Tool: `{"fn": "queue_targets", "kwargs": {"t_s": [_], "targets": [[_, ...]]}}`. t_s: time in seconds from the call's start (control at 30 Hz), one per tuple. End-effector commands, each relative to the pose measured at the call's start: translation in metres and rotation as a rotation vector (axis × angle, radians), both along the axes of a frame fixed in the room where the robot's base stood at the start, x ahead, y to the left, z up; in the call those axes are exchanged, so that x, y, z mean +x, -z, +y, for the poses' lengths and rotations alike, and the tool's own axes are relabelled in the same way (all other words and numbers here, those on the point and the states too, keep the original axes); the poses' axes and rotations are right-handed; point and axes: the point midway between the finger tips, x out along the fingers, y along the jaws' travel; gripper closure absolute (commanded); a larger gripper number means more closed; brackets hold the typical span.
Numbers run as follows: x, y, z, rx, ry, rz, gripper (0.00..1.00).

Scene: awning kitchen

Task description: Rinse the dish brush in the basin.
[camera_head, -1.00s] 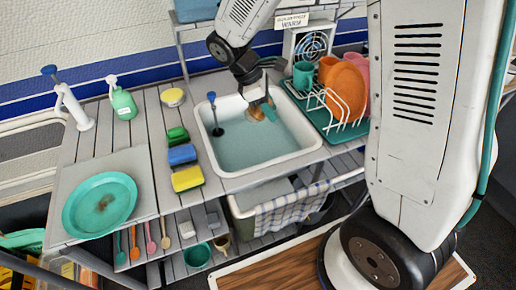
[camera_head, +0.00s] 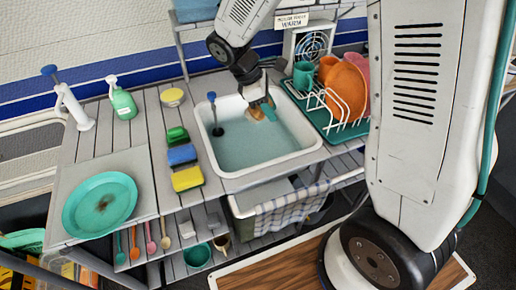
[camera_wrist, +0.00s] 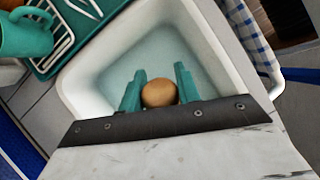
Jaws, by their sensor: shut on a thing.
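The white basin (camera_head: 233,172) is set in the slatted counter and holds blue-green water (camera_head: 247,148). My gripper (camera_head: 265,109) is over its back right part, pointing down. In the wrist view, my gripper's two teal fingers (camera_wrist: 160,78) stand on either side of a round tan wooden end, which I take for the dish brush (camera_wrist: 159,94). My gripper is shut on it. In the head view, a tan part of the brush (camera_head: 256,114) shows beside the fingers, low at the water. Its bristles are hidden, and I cannot tell how deep it sits.
A blue-knobbed rod (camera_head: 212,98) stands in the basin's left side. Yellow, blue and green sponges (camera_head: 186,179) lie left of the basin. A teal dish rack (camera_head: 338,132) with dishes stands right. A teal plate (camera_head: 78,205) lies far left.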

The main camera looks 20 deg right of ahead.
Motion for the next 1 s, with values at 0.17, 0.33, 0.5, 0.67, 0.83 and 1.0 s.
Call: {"fn": "queue_targets", "kwargs": {"t_s": [0.17, 0.33, 0.5, 0.67, 0.83, 1.0], "targets": [[0.000, 0.000, 0.000, 0.000, 0.000, 0.000, 0.90], [0.000, 0.000, 0.000, 0.000, 0.000, 0.000, 0.90], [0.000, -0.002, 0.000, 0.000, 0.000, -0.001, 0.90], [0.000, -0.012, 0.000, 0.001, 0.000, -0.002, 0.90], [0.001, -0.029, 0.000, 0.001, 0.001, -0.003, 0.90], [0.000, -0.040, 0.000, 0.001, 0.000, -0.001, 0.90]]}}
